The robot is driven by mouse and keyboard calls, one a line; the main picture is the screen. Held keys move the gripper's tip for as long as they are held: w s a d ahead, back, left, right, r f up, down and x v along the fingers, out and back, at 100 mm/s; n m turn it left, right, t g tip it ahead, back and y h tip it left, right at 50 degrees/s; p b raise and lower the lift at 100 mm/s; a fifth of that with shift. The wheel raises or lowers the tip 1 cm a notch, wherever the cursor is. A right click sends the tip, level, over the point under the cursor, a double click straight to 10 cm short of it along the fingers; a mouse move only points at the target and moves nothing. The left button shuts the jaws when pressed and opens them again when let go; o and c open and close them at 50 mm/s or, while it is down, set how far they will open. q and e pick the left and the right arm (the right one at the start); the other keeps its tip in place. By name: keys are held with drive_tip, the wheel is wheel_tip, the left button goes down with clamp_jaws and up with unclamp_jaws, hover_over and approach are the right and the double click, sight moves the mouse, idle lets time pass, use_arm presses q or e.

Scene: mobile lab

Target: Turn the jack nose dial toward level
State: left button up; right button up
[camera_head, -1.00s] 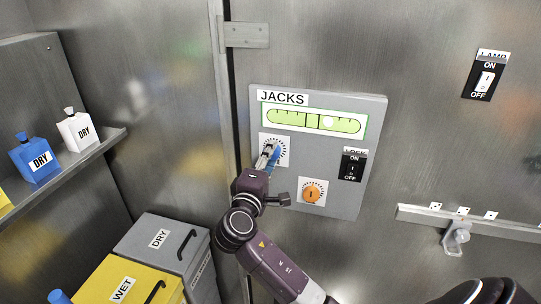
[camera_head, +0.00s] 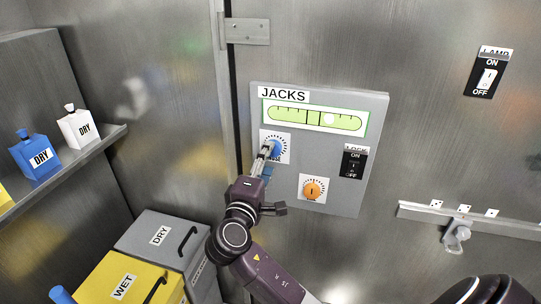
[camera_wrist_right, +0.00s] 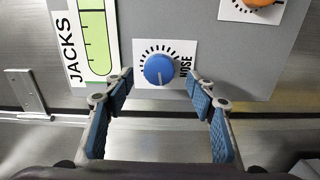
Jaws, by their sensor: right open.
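The blue nose dial (camera_head: 275,147) sits on a white scale plate on the grey JACKS panel (camera_head: 340,190). In the right wrist view the blue dial (camera_wrist_right: 159,69) shows whole, with part of the label "NOSE" beside it. The level vial (camera_head: 290,112) above it is green, with its pale bubble (camera_head: 329,118) right of the centre marks. My right gripper (camera_head: 267,152) is at the dial in the head view. In the right wrist view my right gripper (camera_wrist_right: 160,82) is open, its fingertips apart on either side of the dial, with no visible contact. My left gripper is out of view.
An orange dial (camera_head: 312,190) sits lower on the panel, and a black LOCK switch (camera_head: 353,163) is to its upper right. A lamp switch (camera_head: 486,77) is farther right. A grey DRY box (camera_head: 150,222) and yellow WET box (camera_head: 92,270) stand at lower left.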

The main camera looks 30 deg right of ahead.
drive_tip(key=v, duration=0.8)
drive_tip(key=shift+s+a, duration=0.2)
drive_tip(key=w+a+f+n+y+b, duration=0.1)
drive_tip(key=w+a+f+n+y, duration=0.15)
drive_tip(key=f, duration=0.95)
drive_tip(key=w+a+f+n+y, duration=0.1)
drive_tip(key=a+f+n+y, duration=0.15)
drive_tip(key=f, duration=0.85)
drive_tip(key=s+a+f+m+g+y+b, duration=0.15)
drive_tip(key=s+f, duration=0.25)
drive_tip(key=f, duration=0.8)
drive_tip(key=s+f+g+y+p, duration=0.1)
drive_tip(key=s+f+g+y, duration=0.25)
drive_tip(key=f, duration=0.85)
drive_tip(key=s+f+m+g+y+b, duration=0.2)
drive_tip(key=s+f+m+g+y, duration=0.1)
drive_tip(key=s+f, duration=1.55)
drive_tip(key=s+d+f+m+g, duration=0.1)
drive_tip(key=s+f+m, duration=0.2)
drive_tip(key=s, duration=0.7)
drive_tip(key=s+d+f+m+g, duration=0.1)
drive_tip(key=s+f+m, duration=0.2)
drive_tip(key=s, duration=0.8)
drive_tip(key=shift+s+f+g+y, duration=0.3)
drive_tip(key=shift+f+y, duration=0.1)
drive_tip(key=shift+f, duration=0.45)
